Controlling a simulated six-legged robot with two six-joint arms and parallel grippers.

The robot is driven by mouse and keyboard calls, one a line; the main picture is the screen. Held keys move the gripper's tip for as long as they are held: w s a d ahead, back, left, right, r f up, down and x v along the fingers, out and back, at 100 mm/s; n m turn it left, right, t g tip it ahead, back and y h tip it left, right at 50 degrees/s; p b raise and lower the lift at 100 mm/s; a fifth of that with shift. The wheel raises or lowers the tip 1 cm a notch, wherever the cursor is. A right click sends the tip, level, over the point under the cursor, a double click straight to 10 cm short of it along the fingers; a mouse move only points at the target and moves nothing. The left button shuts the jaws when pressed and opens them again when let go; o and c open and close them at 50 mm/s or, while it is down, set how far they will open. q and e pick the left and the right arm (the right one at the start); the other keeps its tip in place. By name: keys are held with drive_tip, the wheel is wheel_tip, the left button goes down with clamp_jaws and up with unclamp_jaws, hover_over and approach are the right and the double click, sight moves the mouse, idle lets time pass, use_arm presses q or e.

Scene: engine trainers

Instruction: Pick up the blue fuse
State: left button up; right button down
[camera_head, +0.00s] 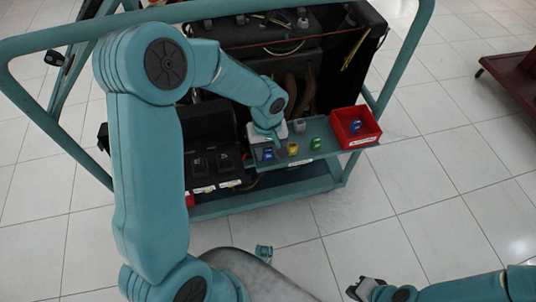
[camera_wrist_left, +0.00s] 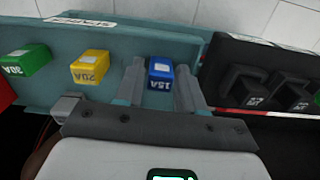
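The blue fuse (camera_wrist_left: 161,72), marked 15A, stands on the teal shelf in the left wrist view. In the head view the blue fuse (camera_head: 267,154) is at the shelf's left part, just below my left gripper (camera_head: 272,142). In the wrist view my left gripper (camera_wrist_left: 160,88) is open, with one finger on each side of the fuse and small gaps showing. Whether the fingertips are fully down at fuse height is hard to tell. My right gripper (camera_head: 360,289) is low in the head view, far from the shelf; its finger opening is unclear.
A yellow fuse (camera_head: 292,148) and a green fuse (camera_head: 315,143) stand to the right on the shelf (camera_head: 329,151). A grey block (camera_head: 299,126) is behind them. A red bin (camera_head: 343,114) holds another blue item (camera_head: 355,126). Black battery-like boxes (camera_head: 207,135) stand left.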

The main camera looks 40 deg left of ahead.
use_arm(q)
drive_tip(key=shift+r, duration=0.1)
clamp_jaws()
